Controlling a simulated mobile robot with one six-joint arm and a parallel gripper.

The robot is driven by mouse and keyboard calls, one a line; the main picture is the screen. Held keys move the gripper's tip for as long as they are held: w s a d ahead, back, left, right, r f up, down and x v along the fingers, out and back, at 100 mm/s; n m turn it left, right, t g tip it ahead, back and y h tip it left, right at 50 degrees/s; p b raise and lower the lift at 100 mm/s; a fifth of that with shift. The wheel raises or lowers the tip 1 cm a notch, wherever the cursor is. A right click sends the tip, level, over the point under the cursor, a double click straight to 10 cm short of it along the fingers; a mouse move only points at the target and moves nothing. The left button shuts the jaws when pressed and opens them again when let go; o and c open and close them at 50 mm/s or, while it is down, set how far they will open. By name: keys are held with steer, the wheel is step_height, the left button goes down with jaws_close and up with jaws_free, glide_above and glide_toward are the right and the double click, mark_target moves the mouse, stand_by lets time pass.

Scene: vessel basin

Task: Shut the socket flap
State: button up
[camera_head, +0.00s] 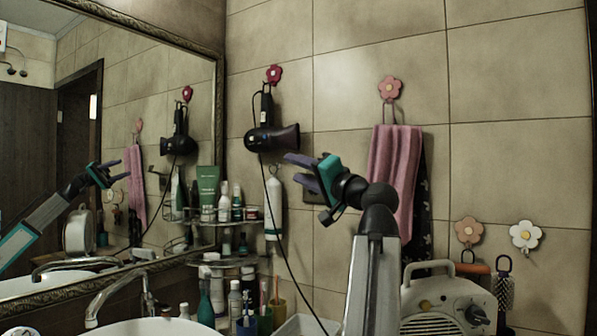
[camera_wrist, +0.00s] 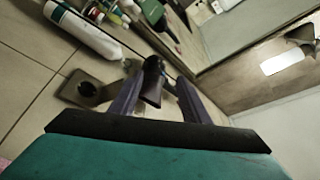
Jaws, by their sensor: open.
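The socket (camera_wrist: 76,88) is a grey-brown plate with a dark round opening on the tiled wall, left of my fingers in the wrist view. A grey piece beside the opening may be its flap; its exact angle is hard to tell, but the dark opening shows uncovered. In the head view the socket is mostly hidden behind my gripper (camera_head: 297,171). My gripper is open, with purple fingers and a teal body, and points left along the wall. In the wrist view its fingers (camera_wrist: 158,100) are apart, with the socket outside them. I see no contact with it.
A black hair dryer (camera_head: 270,138) hangs just left of my gripper; its cord runs down the wall. A white bottle (camera_head: 274,208) hangs below it. A pink towel (camera_head: 393,175) hangs behind my arm. Corner shelves (camera_head: 228,220) with bottles and the mirror (camera_head: 150,90) stand left.

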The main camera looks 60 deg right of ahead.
steer(key=shift+w+d+f, duration=0.1)
steer(key=shift+w, duration=0.1)
steer(key=c, duration=0.9)
steer(key=shift+w+d+f+g+p, duration=0.1)
steer(key=shift+w+f+g+p, duration=0.05)
steer(key=shift+w+g+p, duration=0.2)
jaws_close()
steer(key=w+d+f+m+g+h+p, duration=0.2)
steer(key=w+d+f+g+h+p, duration=0.4)
steer(key=g+p, duration=0.35)
steer(key=a+r+g+h+p, duration=0.3)
steer(key=r+g+p, duration=0.1)
steer(key=r, duration=0.2)
steer(key=s+a+r+m+g+h+p, duration=0.1)
steer(key=a+r+g+h+p, duration=0.2)
steer(key=r+g+p, duration=0.1)
step_height(320, 180, up, 3)
steer(key=shift+s+f+m+g+p, duration=0.15)
steer(key=shift+m+g+p, duration=0.15)
steer(key=shift+g, duration=0.5)
steer(key=shift+d, duration=0.1)
